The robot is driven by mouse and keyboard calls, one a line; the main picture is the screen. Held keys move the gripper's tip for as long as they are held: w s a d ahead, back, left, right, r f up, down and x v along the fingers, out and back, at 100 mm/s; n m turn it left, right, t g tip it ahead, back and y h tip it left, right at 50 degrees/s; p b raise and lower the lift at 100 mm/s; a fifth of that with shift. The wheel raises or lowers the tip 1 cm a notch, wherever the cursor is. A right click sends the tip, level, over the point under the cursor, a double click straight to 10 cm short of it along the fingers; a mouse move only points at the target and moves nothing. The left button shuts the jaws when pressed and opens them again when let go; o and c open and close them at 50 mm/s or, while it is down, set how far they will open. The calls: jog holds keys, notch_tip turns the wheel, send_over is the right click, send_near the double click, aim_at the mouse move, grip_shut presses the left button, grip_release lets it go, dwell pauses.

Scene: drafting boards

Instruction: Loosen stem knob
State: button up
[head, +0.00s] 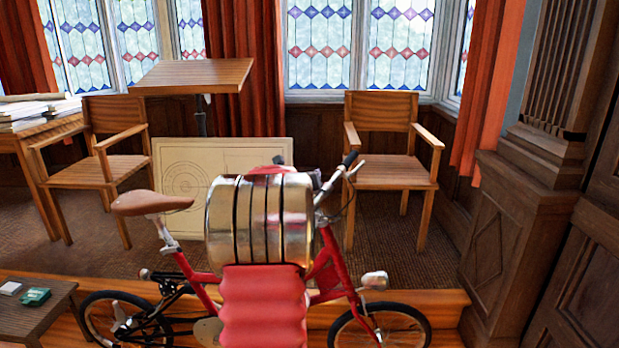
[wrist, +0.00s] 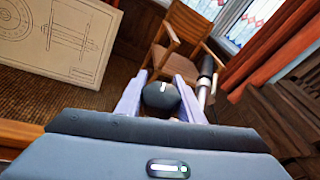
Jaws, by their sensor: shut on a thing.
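The red bicycle (head: 335,266) stands across the head view, its saddle to the left and handlebars to the right. In the wrist view the stem knob (wrist: 160,97) is round and black, with a short white line on top. My gripper (wrist: 160,79) is shut on the knob, with one pale lilac finger on each side. A black handlebar grip (wrist: 207,72) on a silver bar rises just right of the right finger. In the head view my own arm covers the middle of the bicycle and hides the knob.
A wooden armchair (head: 384,170) stands behind the handlebars, another (head: 105,168) at the left. A drawing board (head: 180,172) leans behind the saddle. A low dark table (head: 45,312) with small boxes is at the lower left. A panelled wooden pillar (head: 515,235) closes the right side.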

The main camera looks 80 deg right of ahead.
jog(key=shift+w+a+n+t+y, duration=0.1)
jog(key=shift+w+n+t+y, duration=0.15)
jog(key=shift+n+t, duration=0.4)
jog(key=shift+w+n+t+y, duration=0.25)
jog(key=shift+n+t, duration=0.3)
jog(key=shift+t, duration=0.2)
jog(key=o, duration=1.1)
jog(key=shift+f, duration=0.1)
jog(key=shift+c, duration=0.2)
jog(key=shift+s, duration=0.1)
jog(key=v, duration=1.3)
jog(key=shift+a, duration=0.35)
